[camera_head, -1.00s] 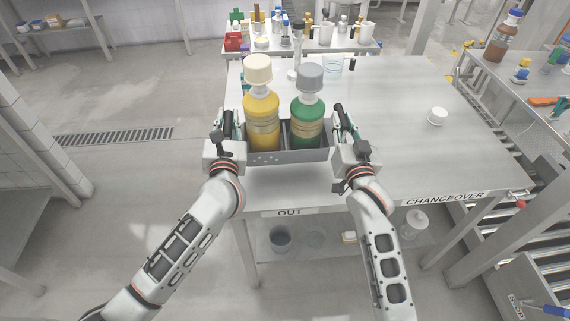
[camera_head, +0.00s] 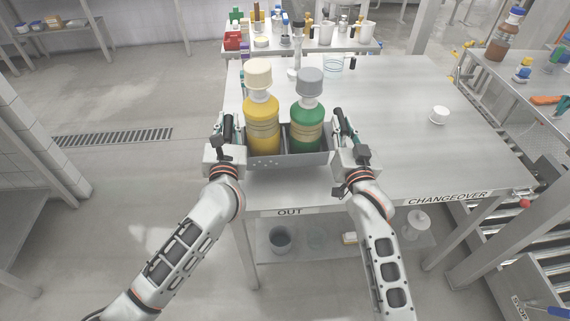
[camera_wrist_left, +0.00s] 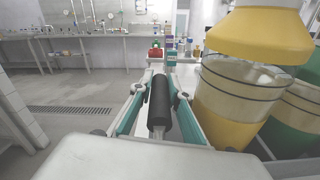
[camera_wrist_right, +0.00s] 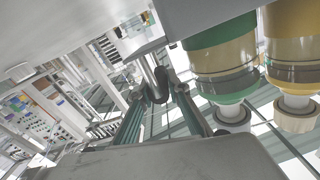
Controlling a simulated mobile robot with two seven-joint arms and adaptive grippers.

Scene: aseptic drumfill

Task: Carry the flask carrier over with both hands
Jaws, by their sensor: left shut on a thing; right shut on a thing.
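The grey flask carrier (camera_head: 290,160) holds two large flasks side by side, upright. The yellow flask (camera_head: 262,128) with a cream cap is on the left, the green flask (camera_head: 307,125) with a grey cap on the right. My left gripper (camera_head: 227,128) is shut on the carrier's left handle, whose black grip (camera_wrist_left: 160,105) shows between the fingers in the left wrist view. My right gripper (camera_head: 345,125) is shut at the carrier's right end; the right wrist view shows its fingers (camera_wrist_right: 155,100) beside the flasks. The carrier is over the table's left front part; whether it touches the top is unclear.
The steel table (camera_head: 400,140) has "OUT" and "CHANGEOVER" labels on its front edge. A white cap (camera_head: 438,115) lies on its right side; a clear beaker (camera_head: 332,67) stands at the back. A crowded shelf (camera_head: 300,48) is behind.

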